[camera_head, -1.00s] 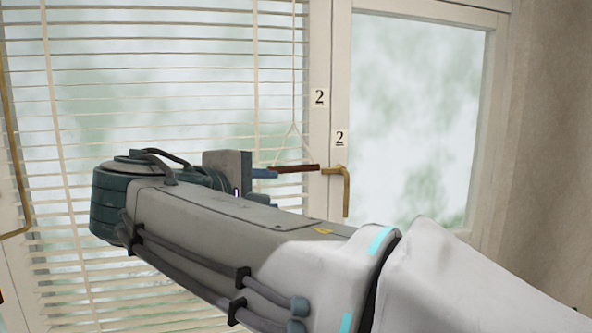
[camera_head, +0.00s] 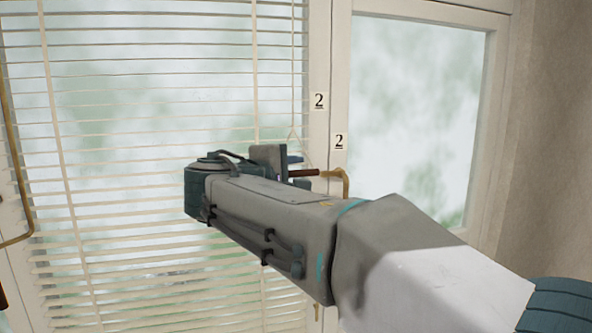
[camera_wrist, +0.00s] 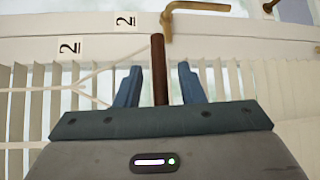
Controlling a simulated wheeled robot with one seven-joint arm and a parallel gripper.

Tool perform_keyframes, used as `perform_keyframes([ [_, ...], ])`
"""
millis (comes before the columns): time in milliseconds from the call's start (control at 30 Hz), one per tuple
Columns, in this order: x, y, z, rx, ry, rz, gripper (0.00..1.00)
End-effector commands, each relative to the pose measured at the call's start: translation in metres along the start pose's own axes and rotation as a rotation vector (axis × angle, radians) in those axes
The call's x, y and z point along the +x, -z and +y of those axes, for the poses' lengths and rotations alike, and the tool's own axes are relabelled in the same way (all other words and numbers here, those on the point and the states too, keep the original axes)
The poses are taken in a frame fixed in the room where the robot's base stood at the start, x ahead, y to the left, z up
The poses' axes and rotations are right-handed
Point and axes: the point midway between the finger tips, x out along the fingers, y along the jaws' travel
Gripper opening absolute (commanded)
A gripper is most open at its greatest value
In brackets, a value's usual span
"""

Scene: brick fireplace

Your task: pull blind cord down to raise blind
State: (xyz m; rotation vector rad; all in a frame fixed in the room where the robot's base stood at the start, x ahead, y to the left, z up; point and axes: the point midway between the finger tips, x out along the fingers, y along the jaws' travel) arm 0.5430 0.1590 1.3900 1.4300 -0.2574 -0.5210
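The white slatted blind (camera_head: 160,120) hangs lowered over the left window. Its thin pale cord (camera_head: 293,85) runs down the blind's right side and splits into a triangle above a dark brown bar handle (camera_head: 304,173). In the wrist view the brown bar (camera_wrist: 158,65) lies between the two blue fingers of my gripper (camera_wrist: 159,84), with visible gaps on both sides. The cord strands (camera_wrist: 95,76) spread to the left there. My gripper (camera_head: 293,168) is open around the bar in the head view, its near parts partly hidden by my wrist.
A brass window handle (camera_head: 345,182) sits just right of the bar, close to my fingers; it also shows in the wrist view (camera_wrist: 190,10). Number labels (camera_head: 319,100) are on the white frame. Another brass handle (camera_head: 12,170) is at far left.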

Motion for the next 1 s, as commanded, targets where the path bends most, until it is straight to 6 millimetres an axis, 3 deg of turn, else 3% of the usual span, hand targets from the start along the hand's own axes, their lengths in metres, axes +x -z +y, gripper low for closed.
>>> perform_keyframes([
  [333,0.005,0.000,0.000,0.000,0.000,0.000,0.35],
  [367,0.005,0.000,0.000,0.000,0.000,0.000,0.33],
  [467,0.005,0.000,0.000,0.000,0.000,0.000,0.05],
  [500,0.005,0.000,0.000,0.000,0.001,0.000,0.00],
  [767,0.006,-0.001,-0.005,0.000,0.001,-0.002,0.00],
  [1000,0.011,0.004,-0.036,-0.003,0.005,-0.004,0.00],
])
